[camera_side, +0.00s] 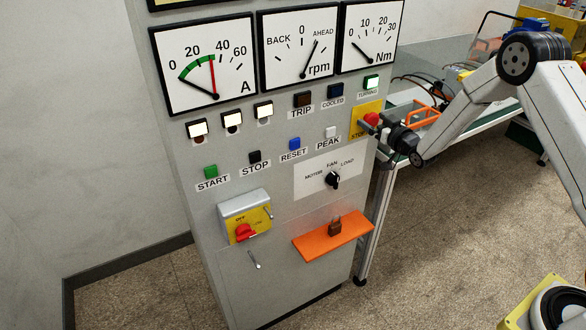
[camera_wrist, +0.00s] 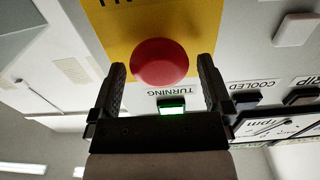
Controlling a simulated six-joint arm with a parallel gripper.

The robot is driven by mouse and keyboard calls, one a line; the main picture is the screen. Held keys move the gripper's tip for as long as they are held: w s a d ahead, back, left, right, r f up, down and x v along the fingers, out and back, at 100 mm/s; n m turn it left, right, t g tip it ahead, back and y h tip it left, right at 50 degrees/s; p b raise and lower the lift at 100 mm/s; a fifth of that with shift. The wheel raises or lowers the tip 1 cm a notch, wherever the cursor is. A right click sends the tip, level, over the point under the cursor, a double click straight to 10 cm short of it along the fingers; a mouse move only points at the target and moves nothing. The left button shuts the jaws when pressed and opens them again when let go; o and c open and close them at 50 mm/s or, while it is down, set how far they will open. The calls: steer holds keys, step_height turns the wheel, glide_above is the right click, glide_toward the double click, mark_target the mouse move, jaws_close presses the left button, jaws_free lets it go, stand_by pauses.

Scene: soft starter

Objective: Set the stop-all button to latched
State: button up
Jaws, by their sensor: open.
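The stop-all button is a red mushroom head (camera_side: 371,119) on a yellow plate (camera_side: 361,131) at the right edge of the grey panel in the side view. In the wrist view the red head (camera_wrist: 159,62) fills the space ahead of the jaws, with its yellow plate (camera_wrist: 118,20) behind it. My gripper (camera_wrist: 163,75) is open, with one finger on each side of the head. Gaps show between the fingers and the head. In the side view my gripper (camera_side: 383,126) is right at the button, and its fingertips partly hide the plate. I cannot tell whether the button is pressed in.
The lit green TURNING lamp (camera_side: 371,82) is just above the button. The white PEAK button (camera_side: 330,132) and FAN selector (camera_side: 333,180) are to its left and below. A bench (camera_side: 402,113) stands behind at right.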

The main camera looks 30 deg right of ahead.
steer(key=s, duration=0.7)
stand_by(0.3)
steer(key=shift+a, duration=0.1)
steer(key=s+a+g, duration=0.4)
steer(key=s+g, duration=0.1)
steer(key=s, duration=0.3)
steer(key=s+a+r+g, duration=0.1)
steer(key=s+a+g, duration=0.3)
steer(key=s, duration=0.4)
steer(key=s+a+g, duration=0.4)
steer(key=s+g, duration=0.2)
steer(key=s, duration=0.3)
steer(key=shift+a+r, duration=0.15)
